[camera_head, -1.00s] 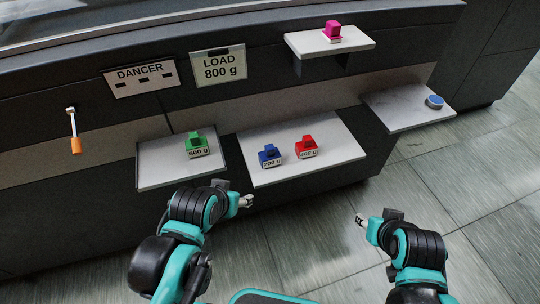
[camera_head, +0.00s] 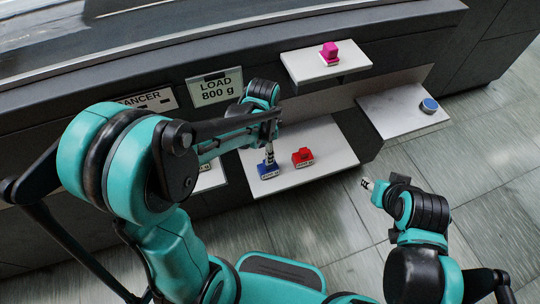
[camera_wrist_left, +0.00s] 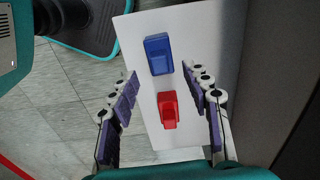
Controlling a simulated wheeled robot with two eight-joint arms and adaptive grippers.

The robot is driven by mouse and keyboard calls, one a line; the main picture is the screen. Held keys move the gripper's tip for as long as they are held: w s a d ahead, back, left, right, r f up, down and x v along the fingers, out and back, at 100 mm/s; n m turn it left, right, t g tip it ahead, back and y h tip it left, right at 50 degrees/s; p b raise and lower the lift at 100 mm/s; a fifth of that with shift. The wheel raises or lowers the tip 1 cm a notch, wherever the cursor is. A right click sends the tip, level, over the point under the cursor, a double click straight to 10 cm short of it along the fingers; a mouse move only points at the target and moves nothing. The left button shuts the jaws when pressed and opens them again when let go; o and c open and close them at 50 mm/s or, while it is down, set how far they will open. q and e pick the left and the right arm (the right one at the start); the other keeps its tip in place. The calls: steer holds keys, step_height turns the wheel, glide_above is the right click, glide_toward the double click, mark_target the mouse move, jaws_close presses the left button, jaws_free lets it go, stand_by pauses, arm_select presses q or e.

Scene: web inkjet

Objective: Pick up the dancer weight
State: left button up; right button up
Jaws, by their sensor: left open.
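A blue weight (camera_head: 269,171) and a red weight (camera_head: 303,157) stand on the white middle shelf. In the left wrist view the blue weight (camera_wrist_left: 158,54) is at the top and the red weight (camera_wrist_left: 168,109) is below it. My left gripper (camera_head: 269,155) points down at the blue weight, and its open fingers (camera_wrist_left: 160,72) spread to either side of the weights, holding nothing. A magenta weight (camera_head: 329,52) stands on the upper shelf. The green weight is hidden behind my left arm. My right gripper (camera_head: 368,184) is away from the shelves; its fingers are too small to judge.
The middle shelf (camera_head: 325,139) has bare room right of the red weight. A right shelf (camera_head: 395,113) holds a round blue item (camera_head: 429,105). A sign (camera_head: 215,87) reads LOAD 800 g; the dancer sign (camera_head: 150,99) is partly covered by my arm.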

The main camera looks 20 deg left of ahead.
mark_target(268, 167)
arm_select(q)
step_height(268, 167, down, 3)
steer(key=shift+d+r+b, duration=0.1)
steer(key=shift+b, duration=0.5)
steer(key=f, duration=0.1)
steer(key=f+b, duration=0.1)
steer(key=f, duration=0.1)
steer(key=f+b, duration=0.1)
steer(key=f, duration=0.1)
steer(key=shift+w+d+f, duration=0.1)
steer(key=shift+w+d, duration=0.1)
steer(key=shift+d, duration=0.05)
steer(key=shift+c, duration=0.6)
jaws_close()
